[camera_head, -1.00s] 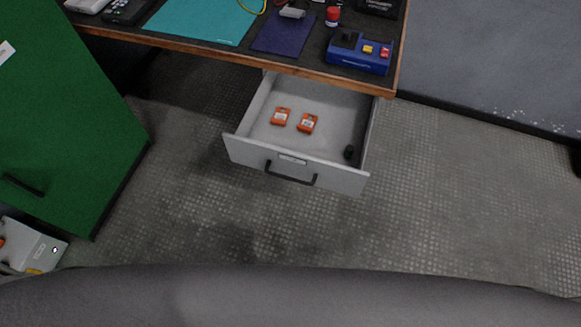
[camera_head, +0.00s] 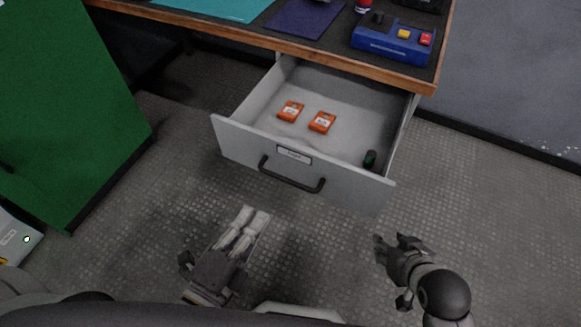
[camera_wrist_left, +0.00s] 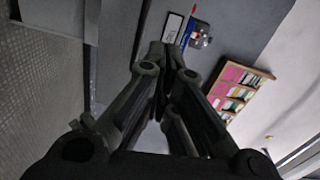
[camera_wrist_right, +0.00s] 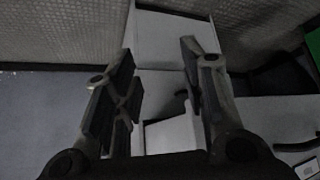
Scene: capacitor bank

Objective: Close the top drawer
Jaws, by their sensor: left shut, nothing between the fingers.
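The top drawer (camera_head: 239,143) is pulled well out from under the desk in the head view. Its grey front has a dark bar handle (camera_head: 290,181) and a label. My left gripper (camera_head: 255,214) is shut and empty, in front of the drawer and below the handle in the picture, apart from it. The left wrist view shows its fingers together (camera_wrist_left: 160,70) against a wall. My right gripper (camera_head: 389,243) is open and empty, near the drawer front's right end; a gap shows between its fingers in the right wrist view (camera_wrist_right: 158,75).
The desk (camera_head: 300,46) above holds a blue control box (camera_head: 393,42). A green cabinet (camera_head: 75,110) stands left. Floor in front of the drawer is clear.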

